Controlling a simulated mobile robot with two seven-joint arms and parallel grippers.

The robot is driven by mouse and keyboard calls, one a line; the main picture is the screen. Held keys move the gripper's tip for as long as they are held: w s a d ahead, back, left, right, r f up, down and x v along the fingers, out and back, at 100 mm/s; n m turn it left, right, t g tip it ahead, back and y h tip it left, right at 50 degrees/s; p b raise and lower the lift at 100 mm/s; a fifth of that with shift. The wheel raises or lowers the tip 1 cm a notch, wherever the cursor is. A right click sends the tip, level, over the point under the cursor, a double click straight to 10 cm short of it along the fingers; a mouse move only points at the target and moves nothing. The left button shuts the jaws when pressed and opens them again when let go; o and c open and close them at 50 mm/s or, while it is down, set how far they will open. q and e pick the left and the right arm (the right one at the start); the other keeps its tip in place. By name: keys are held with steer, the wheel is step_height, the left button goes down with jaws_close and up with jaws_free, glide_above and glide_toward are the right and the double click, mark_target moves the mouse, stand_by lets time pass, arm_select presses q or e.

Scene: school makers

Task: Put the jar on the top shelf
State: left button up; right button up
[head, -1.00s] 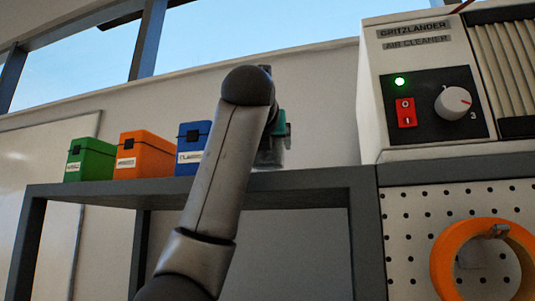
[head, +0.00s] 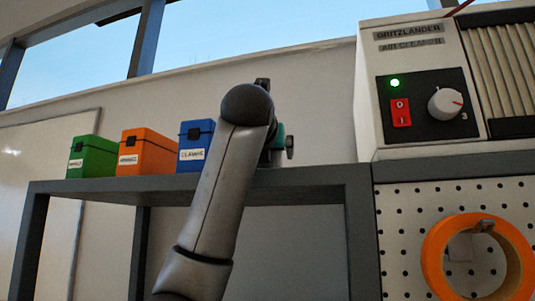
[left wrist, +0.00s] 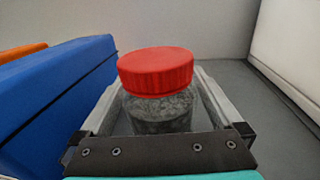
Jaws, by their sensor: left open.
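The jar (left wrist: 160,108) has a red lid (left wrist: 156,69) and a clear body with grey, speckled contents. In the left wrist view it stands upright on the grey top shelf, close to the right of the blue box (left wrist: 55,105). My left gripper (left wrist: 160,80) is open, with one finger on each side of the jar; I cannot tell whether they touch it. In the head view my left gripper (head: 278,146) is at the shelf top (head: 305,178), mostly behind my own arm, and I cannot make out the jar there. My right gripper is in neither view.
A green box (head: 92,157), an orange box (head: 146,153) and the blue box (head: 192,153) stand in a row on the shelf. A white air cleaner (head: 410,70) stands to the right, above a pegboard (head: 400,235) with an orange ring (head: 436,260).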

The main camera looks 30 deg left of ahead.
arm_select(q)
steer(key=shift+s+d+r, duration=0.1)
steer(key=shift+s, duration=0.1)
steer(key=b+v, duration=0.4)
steer(key=v, duration=0.6)
steer(key=shift+s+d+b, duration=0.15)
steer(key=shift+s+b, duration=0.2)
steer(key=shift+s+d, duration=0.2)
steer(key=shift+s, duration=0.25)
steer(key=shift+w, duration=0.1)
